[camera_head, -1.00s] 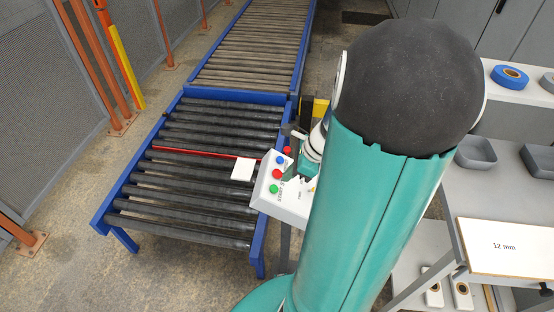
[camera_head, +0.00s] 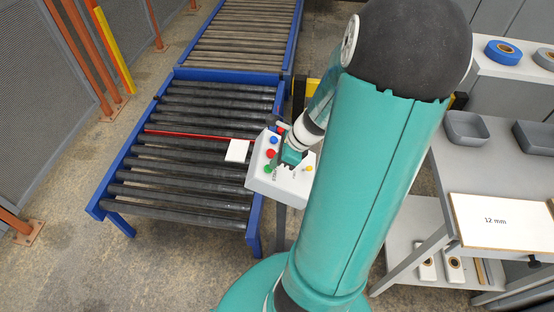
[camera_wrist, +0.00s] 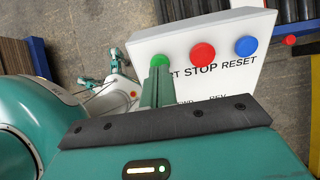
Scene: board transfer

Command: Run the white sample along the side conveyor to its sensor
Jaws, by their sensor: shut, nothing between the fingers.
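The white sample (camera_head: 237,151) is a small flat block on the side conveyor (camera_head: 170,190), close to its right rail and just below a red line (camera_head: 190,136) across the rollers. A pale control box (camera_head: 262,178) stands beside that rail. It carries a green button (camera_wrist: 159,61), a red STOP button (camera_wrist: 203,56) and a blue RESET button (camera_wrist: 246,47). My gripper (camera_wrist: 157,72) is shut and empty, its fingertips at the green button. The fingers partly cover that button and its label. I cannot tell whether they touch it.
A longer roller conveyor (camera_head: 235,45) joins the side conveyor at the back. Orange posts and mesh fencing stand at the left. At the right, a grey bench holds trays (camera_head: 466,127) and a board marked 12 mm (camera_head: 500,222). Bare floor lies in front of the conveyor.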

